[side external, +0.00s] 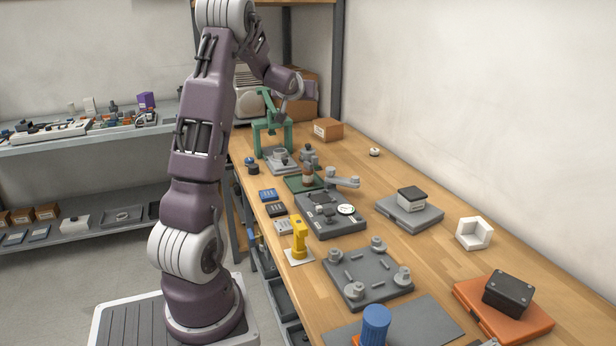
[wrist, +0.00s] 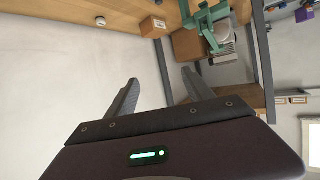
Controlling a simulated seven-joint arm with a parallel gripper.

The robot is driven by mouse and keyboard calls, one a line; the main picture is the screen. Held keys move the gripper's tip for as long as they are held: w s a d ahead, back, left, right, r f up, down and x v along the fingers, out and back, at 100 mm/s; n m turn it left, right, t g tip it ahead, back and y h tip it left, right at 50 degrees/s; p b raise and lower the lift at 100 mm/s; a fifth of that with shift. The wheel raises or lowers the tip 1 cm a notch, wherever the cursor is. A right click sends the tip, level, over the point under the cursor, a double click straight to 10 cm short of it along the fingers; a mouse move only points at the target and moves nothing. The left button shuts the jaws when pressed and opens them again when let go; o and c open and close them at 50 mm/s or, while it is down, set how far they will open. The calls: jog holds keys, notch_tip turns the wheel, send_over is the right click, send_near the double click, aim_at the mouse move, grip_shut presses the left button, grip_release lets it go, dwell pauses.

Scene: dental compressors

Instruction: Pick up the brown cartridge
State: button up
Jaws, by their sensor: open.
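A small brown upright piece (side external: 307,174), which looks like the brown cartridge, stands on a dark green board (side external: 296,184) near the middle of the bench in the side external view. It is too small there to make out details. I cannot pick it out in the wrist view. My gripper (wrist: 160,85) is open in the wrist view, with nothing between its fingers. In the side external view, my gripper is high above the back of the bench, well apart from the brown piece.
A green press frame (side external: 272,125) and a cardboard box (side external: 328,129) stand behind the brown piece. A grey fixture with a dial (side external: 330,222) lies in front of it. A yellow device (side external: 299,238) and a grey plate with posts (side external: 362,272) are nearer.

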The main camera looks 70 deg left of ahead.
send_near(307, 175)
jog(key=x, duration=0.5)
jog(key=shift+w+a+f, duration=0.15)
jog(key=shift+a+f, duration=0.05)
jog(key=shift+f, duration=0.15)
jog(key=x, duration=0.6)
jog(key=shift+w+a, duration=0.15)
jog(key=shift+a, duration=0.1)
grip_shut()
jog(key=shift+r, duration=0.1)
